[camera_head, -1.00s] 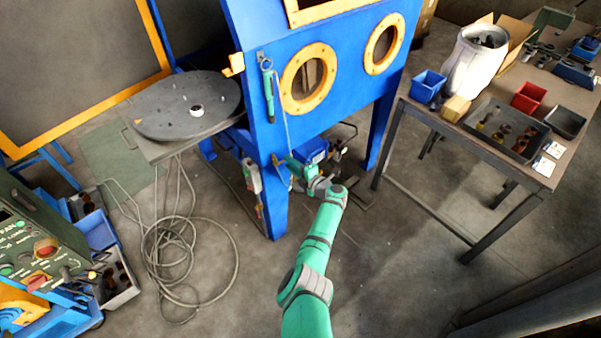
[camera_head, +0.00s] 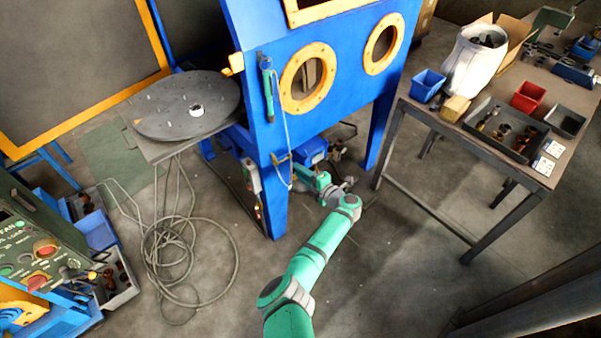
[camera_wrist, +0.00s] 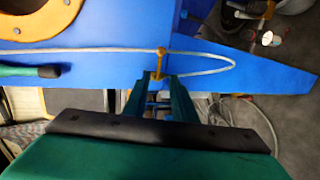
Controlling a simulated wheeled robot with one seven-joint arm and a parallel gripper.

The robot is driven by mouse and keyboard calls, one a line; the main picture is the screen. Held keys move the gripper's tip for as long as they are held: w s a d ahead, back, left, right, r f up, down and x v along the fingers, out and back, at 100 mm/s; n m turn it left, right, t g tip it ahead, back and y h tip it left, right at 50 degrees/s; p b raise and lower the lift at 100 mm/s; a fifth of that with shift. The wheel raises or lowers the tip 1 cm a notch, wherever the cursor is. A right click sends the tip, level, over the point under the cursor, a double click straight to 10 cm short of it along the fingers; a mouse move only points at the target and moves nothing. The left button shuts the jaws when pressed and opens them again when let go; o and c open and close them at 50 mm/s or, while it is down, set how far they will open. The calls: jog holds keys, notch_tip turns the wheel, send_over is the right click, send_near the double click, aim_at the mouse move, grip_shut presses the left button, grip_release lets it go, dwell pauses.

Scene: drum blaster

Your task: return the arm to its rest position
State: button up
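My green arm reaches from the bottom of the head view toward the blue cabinet. My gripper (camera_head: 303,172) is small there, in front of the cabinet's right side of the near leg. In the wrist view my gripper (camera_wrist: 158,98) has its two dark green fingers apart with nothing held between them. Just beyond the fingertips is a yellow hook (camera_wrist: 161,63) on the blue cabinet, with a pale hose (camera_wrist: 90,53) running past it in a loop. The hook also shows in the head view (camera_head: 282,159).
The blue cabinet (camera_head: 325,115) with yellow-ringed ports stands close ahead. A green-handled tool (camera_head: 268,92) hangs on it. A round plate (camera_head: 186,105) is at left, above coiled cable (camera_head: 175,250) on the floor. A worktable (camera_head: 440,118) stands right. Floor between is clear.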

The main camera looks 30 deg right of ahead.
dwell(0.4)
jog(key=s+d+f+n+g+h, duration=0.25)
jog(key=s+f+n, duration=0.25)
jog(key=s+f, duration=0.3)
jog(key=s+d+f+n+g+h, duration=0.2)
jog(key=s+f+n+g, duration=0.15)
jog(key=s+f, duration=0.45)
jog(key=s+a+r+n+h, duration=0.15)
jog(key=s+n+h, duration=0.25)
jog(key=s+n, duration=1.1)
jog(key=s+a+r+n+t+y, duration=0.1)
jog(key=s+a+r+n+t, duration=0.1)
jog(key=s+a+r+n, duration=0.55)
jog(key=s+a+r+n+t+y, duration=0.15)
jog(key=s+a+n, duration=0.35)
jog(key=a+n, duration=0.6)
jog(key=s+a+r+n+t+y, duration=0.1)
jog(key=s+a+r+n, duration=0.3)
jog(key=a+r, duration=0.5)
jog(key=s+a+r+n+t+y, duration=0.1)
jog(key=s+a+r+n, duration=0.3)
jog(key=a+r, duration=0.5)
jog(key=shift+s+a+r+n+y, duration=0.25)
jog(key=shift+s+a+n+y, duration=0.15)
jog(key=shift+n, duration=0.4)
